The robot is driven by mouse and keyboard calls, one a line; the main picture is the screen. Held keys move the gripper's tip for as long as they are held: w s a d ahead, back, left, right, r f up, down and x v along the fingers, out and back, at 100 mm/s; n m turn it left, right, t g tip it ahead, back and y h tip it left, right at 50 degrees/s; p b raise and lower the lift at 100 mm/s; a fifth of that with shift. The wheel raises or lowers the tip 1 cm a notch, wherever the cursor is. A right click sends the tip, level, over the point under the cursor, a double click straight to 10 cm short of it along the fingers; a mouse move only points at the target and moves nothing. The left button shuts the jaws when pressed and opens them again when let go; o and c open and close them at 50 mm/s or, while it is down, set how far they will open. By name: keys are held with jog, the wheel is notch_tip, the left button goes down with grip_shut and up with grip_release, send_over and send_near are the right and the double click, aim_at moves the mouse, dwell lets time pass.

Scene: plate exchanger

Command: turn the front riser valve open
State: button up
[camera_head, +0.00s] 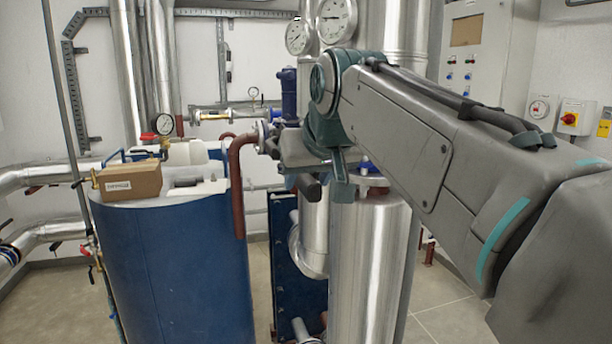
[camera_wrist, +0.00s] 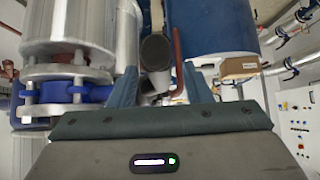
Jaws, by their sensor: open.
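The front riser valve shows in the wrist view as a blue body (camera_wrist: 62,92) clamped between grey flanges on a thick silver pipe. In the head view only a bit of its blue (camera_head: 367,165) shows above the silver riser, behind my arm. A dark, round-ended bar (camera_wrist: 156,52), which looks like the valve's lever, lies between the finger tips in the wrist view. Its dark end also shows below my gripper in the head view (camera_head: 309,187). My gripper (camera_head: 318,180) is open, its fingers (camera_wrist: 160,84) on either side of the bar. I cannot tell whether they touch it.
A blue tank (camera_head: 180,260) with a cardboard box (camera_head: 127,181) on top stands at the left. A brown pipe (camera_head: 237,190) runs down close to my gripper. Round gauges (camera_head: 335,20) hang above the wrist. A control cabinet (camera_head: 472,60) stands at the back right. Floor is clear at lower right.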

jog(key=shift+w+f, duration=0.15)
jog(key=shift+f, duration=0.1)
grip_shut()
